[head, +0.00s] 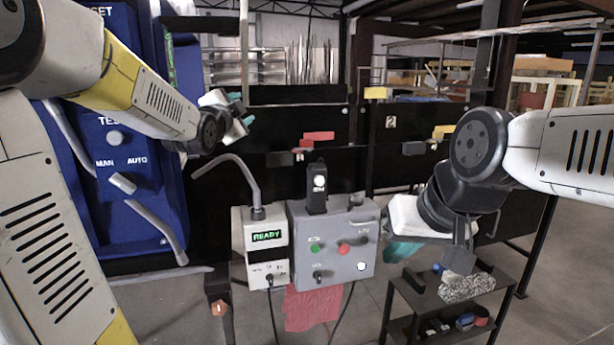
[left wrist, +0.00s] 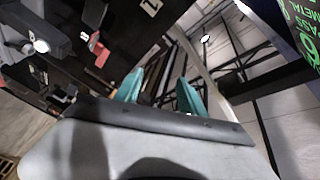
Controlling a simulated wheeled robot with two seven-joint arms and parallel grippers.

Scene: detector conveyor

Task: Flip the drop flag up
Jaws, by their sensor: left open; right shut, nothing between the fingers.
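A red flag-like piece (head: 317,138) sits on the black panel behind the grey control box; it also shows in the left wrist view (left wrist: 98,50). I cannot tell for sure that it is the drop flag, or how it is hinged. My left gripper (head: 242,108) is open and empty, left of and above the red piece and apart from it. Its two teal fingertips (left wrist: 160,92) stand apart in the left wrist view. My right gripper (head: 400,251) is shut and empty, right of the control box, partly hidden by its own wrist.
The grey control box (head: 335,270) has knobs and buttons, beside a box reading READY (head: 267,237) with a bent grey tube. The blue cabinet (head: 130,225) stands left. Yellow pieces (head: 375,93) sit on the black panels. A dark shelf cart (head: 430,301) with small items is front right.

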